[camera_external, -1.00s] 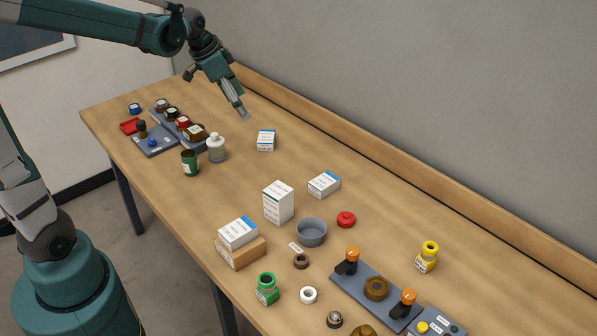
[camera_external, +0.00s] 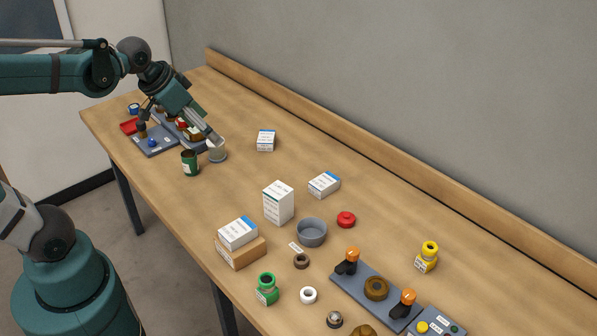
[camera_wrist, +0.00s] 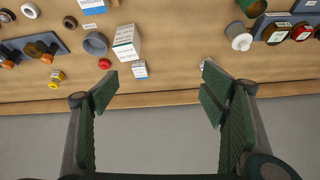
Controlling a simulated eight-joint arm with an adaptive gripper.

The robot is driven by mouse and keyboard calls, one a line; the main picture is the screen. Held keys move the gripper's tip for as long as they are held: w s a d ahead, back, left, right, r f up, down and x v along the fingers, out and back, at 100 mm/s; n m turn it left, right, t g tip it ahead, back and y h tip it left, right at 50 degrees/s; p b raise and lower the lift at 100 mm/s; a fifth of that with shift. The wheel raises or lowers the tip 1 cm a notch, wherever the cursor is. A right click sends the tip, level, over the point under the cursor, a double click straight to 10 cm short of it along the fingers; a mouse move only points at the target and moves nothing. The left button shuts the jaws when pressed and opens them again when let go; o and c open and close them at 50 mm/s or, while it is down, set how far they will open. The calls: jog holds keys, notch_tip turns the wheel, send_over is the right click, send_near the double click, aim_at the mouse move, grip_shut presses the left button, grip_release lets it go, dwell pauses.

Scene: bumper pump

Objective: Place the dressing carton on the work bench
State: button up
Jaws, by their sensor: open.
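Several white cartons with blue markings rest on the work bench (camera_external: 375,240); I cannot read which is the dressing carton. A small one (camera_external: 266,140) stands alone toward the back, another (camera_external: 324,185) lies near the middle beside a tall carton (camera_external: 278,203), and one (camera_external: 239,233) lies on a brown box. In the wrist view, the tall carton (camera_wrist: 126,42) and the middle one (camera_wrist: 139,70) show left of centre; a pale bit of something peeks out by the right finger. My gripper (camera_external: 211,139) is open and empty, left of the lone small carton, in front of a white-capped bottle.
The bottle (camera_external: 217,154) and a green can (camera_external: 190,162) stand near my gripper. Grey trays with jars (camera_external: 153,142) are at the far left end. A grey bowl (camera_external: 311,232), red lid (camera_external: 346,219) and yellow bottle (camera_external: 427,258) stand further right. The strip along the wall is clear.

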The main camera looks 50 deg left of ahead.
jog(key=s+d+f+n+t, duration=0.1)
jog(key=s+d+f, duration=0.1)
jog(key=s, duration=0.5)
